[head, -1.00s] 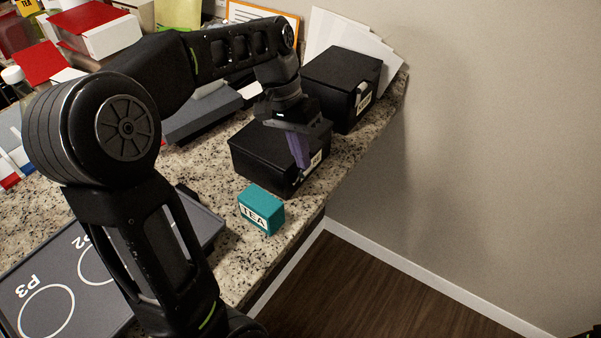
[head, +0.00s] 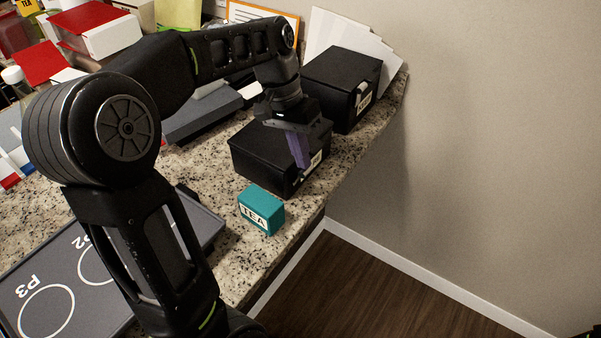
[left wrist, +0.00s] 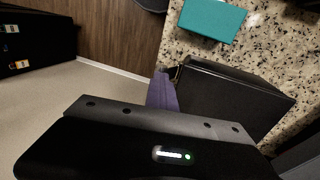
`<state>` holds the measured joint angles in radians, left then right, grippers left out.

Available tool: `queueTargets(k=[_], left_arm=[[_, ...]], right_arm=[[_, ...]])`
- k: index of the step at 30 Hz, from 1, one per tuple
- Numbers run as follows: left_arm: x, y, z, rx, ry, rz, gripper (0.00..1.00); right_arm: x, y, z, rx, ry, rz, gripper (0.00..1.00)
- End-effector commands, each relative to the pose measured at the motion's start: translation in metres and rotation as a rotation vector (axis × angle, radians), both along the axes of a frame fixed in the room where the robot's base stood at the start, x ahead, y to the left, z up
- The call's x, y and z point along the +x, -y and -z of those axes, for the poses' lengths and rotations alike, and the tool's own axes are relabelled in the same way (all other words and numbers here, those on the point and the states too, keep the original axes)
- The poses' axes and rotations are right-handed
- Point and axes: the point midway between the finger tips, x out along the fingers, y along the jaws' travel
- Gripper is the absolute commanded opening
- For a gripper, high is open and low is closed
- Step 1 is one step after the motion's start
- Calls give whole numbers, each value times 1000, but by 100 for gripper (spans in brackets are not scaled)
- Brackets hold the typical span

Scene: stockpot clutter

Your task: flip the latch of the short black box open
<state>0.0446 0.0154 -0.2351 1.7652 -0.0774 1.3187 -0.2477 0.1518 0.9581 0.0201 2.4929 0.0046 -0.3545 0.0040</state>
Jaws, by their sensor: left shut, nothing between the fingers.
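The short black box (head: 262,147) sits near the counter's right edge, in front of a second black box. Its latch side, with a pale label (head: 314,163), faces right toward the wall; my fingers partly cover this side. The latch's position is too small to tell. My left gripper (head: 301,153) is shut and empty, its purple fingers pointing down at that side. In the left wrist view, the purple fingers (left wrist: 162,92) overlap the edge of the box (left wrist: 225,100); whether they touch it I cannot tell. My right gripper is not in view.
A teal TEA box (head: 261,208) stands just in front of the black box. The second black box (head: 338,75) with a label is behind. A grey tray (head: 205,220) with marked circles lies at the left. Right of the counter is open space above the floor.

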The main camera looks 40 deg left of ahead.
Motion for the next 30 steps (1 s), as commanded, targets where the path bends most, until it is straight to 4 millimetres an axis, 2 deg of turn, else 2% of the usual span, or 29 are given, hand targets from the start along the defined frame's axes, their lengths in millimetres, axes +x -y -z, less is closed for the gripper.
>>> queueTargets(k=[1,10,21,30], left_arm=[[-6,-9,14,17,-25,-9,0],[-6,-8,16,18,-25,-8,0],[-4,8,19,14,-18,-4,0],[-3,9,17,13,-16,-2,0]], right_arm=[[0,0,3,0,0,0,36],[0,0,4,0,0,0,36],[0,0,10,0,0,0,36],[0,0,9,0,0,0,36]])
